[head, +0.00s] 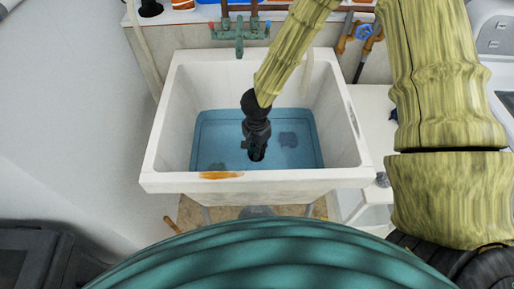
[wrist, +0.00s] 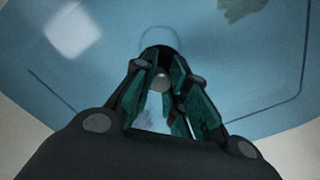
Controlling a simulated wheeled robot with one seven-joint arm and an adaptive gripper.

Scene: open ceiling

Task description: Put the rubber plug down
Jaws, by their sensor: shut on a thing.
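My gripper (head: 255,146) reaches down into the white utility sink (head: 158,150) and is near its blue bottom. It is shut on the rubber plug (head: 257,155), a small dark thing mostly hidden by the fingers in the head view. In the wrist view my gripper (wrist: 160,82) has its green-lined fingers around the plug (wrist: 161,58), which shows a dark rim and a round grey knob. A faint circular outline (wrist: 172,32) on the blue bottom lies just beyond the plug. I cannot tell whether the plug touches the bottom.
The blue bottom (head: 215,140) has dark patches and could be water. The sink's walls surround my gripper, and its front rim has an orange stain (head: 220,175). A green faucet (head: 239,35) hangs over the back. A white table (head: 375,110) stands at the right.

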